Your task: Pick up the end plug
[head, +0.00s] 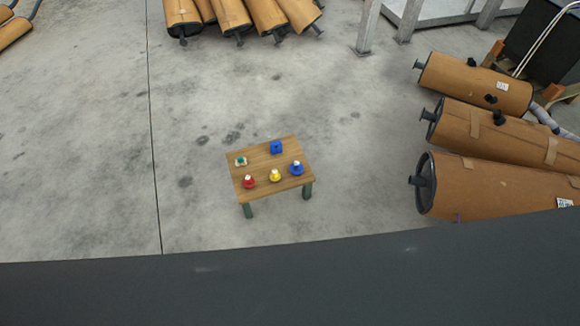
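A small wooden table (268,164) with green legs stands on the floor near the middle of the head view. On its top are a red piece (248,183), a yellow piece (275,177) and a blue piece (297,170), each with a pale top, along the near side. A blue block-like piece (276,147) and a green and whitish piece (240,161) sit farther back. They are too small to tell which one is the end plug. Neither of my grippers is in view.
Large brown-wrapped mufflers (495,184) with dark end fittings lie at the right, and more mufflers (230,14) lie at the back. A dark surface (300,285) crosses the bottom of the view. The concrete floor around the table is clear.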

